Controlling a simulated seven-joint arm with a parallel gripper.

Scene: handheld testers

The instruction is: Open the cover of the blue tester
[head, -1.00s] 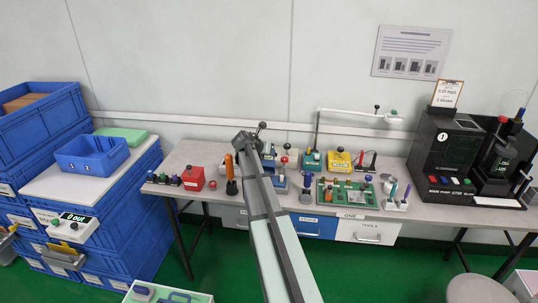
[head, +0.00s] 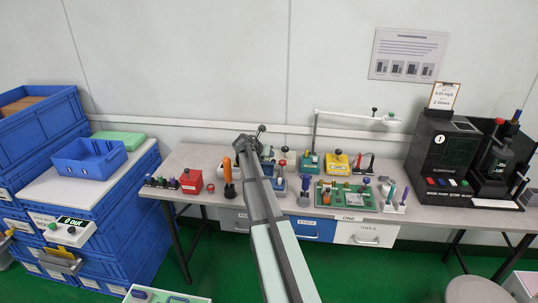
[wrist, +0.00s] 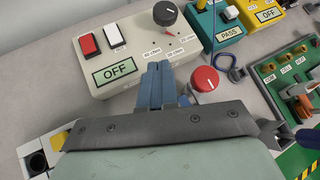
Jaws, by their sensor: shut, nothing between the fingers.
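In the wrist view, my gripper's two blue-grey fingers (wrist: 159,70) are together and empty. They point at the front of a white box (wrist: 140,45) with an OFF screen and a black knob. A round red knob (wrist: 204,79) is just right of the fingers. The dark gripper body hides what lies below it, and I cannot pick out the blue tester in this view.
A teal tester (head: 308,162) and a yellow tester (head: 337,164) stand behind a green board (head: 345,196) with several knobs. An orange-handled tool (head: 228,178) and a red box (head: 191,181) are left of my arm.

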